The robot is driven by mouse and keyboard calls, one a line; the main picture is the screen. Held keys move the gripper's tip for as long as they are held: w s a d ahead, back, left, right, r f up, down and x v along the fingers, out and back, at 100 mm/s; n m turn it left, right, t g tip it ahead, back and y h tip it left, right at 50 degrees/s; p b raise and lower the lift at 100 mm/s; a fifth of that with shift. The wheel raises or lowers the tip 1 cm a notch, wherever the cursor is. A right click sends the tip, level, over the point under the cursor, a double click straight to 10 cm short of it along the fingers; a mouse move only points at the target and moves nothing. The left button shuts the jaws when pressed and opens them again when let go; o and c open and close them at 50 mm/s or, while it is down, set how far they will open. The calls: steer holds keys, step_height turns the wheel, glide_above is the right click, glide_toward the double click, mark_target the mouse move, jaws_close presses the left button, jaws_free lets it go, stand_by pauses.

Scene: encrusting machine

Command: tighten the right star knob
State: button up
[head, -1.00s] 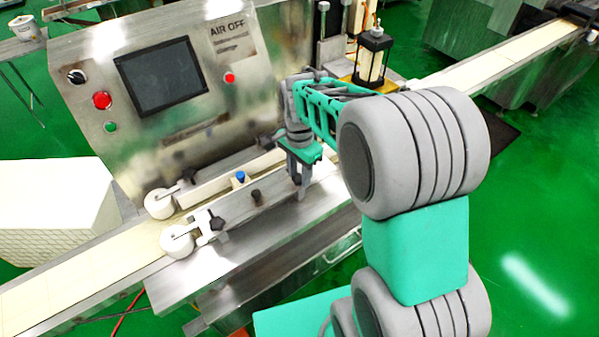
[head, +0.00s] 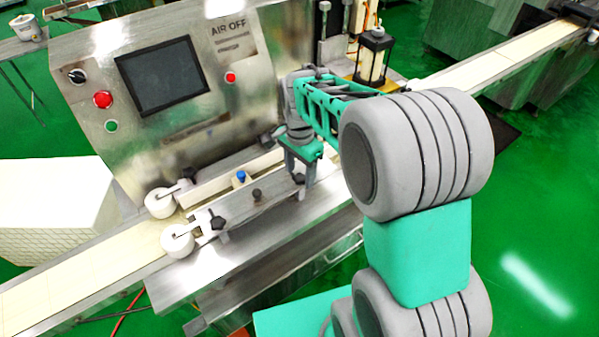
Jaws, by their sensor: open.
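My gripper (head: 300,174) points down at the right end of the near guide rail (head: 270,199) on the machine. Its fingers look parted. A small dark shape, which looks like the right star knob (head: 299,179), shows between or just behind the fingertips. I cannot tell whether the fingers touch it. A black star knob (head: 217,223) is plainly visible at the left end of the same rail, beside a white roller.
A blue-topped post (head: 240,177) and a dark post (head: 257,195) stand near the middle of the rails. The control panel (head: 165,80) rises behind. A black-framed cylinder (head: 373,55) stands behind my arm. The steel deck in front is clear.

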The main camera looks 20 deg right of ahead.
mark_target(299, 174)
step_height(299, 174, up, 7)
steer(key=shift+r, duration=0.1)
stand_by(0.4)
steer(key=n, duration=0.2)
steer(key=shift+w+n, duration=0.3)
steer(key=shift+w+f+n+t, duration=0.2)
steer(key=shift+w+n+t, duration=0.1)
steer(key=shift+n, duration=0.7)
steer(key=s+f+n, duration=0.6)
steer(key=s+n, duration=0.1)
steer(key=s, duration=0.2)
steer(key=s+r+n+t, duration=0.1)
steer(key=s+r+t, duration=0.1)
steer(key=s+r, duration=0.3)
steer(key=shift+a+r+t, duration=0.3)
steer(key=shift+r+t, duration=0.1)
steer(key=shift+r, duration=0.35)
